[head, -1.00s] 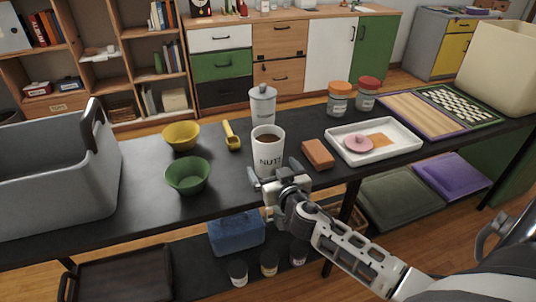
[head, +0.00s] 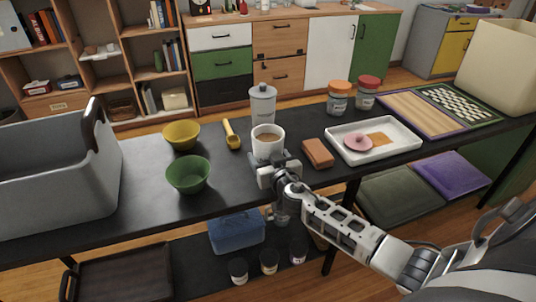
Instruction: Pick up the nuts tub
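The nuts tub (head: 268,140) is a white, open-topped cup with tan contents, upright on the black table near its front edge. My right gripper (head: 276,168) is right at the tub's near side and covers its lower part and most of its label. The fingertips are partly hidden against the tub, so I cannot tell whether they are closed on it. My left gripper is not in view.
A lidded grey canister (head: 262,103) stands close behind the tub. A brown block (head: 318,153) and a white tray (head: 400,146) lie to the right. A green bowl (head: 188,175), yellow bowl (head: 181,136) and yellow scoop (head: 232,135) are left. A grey bin (head: 55,185) stands far left.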

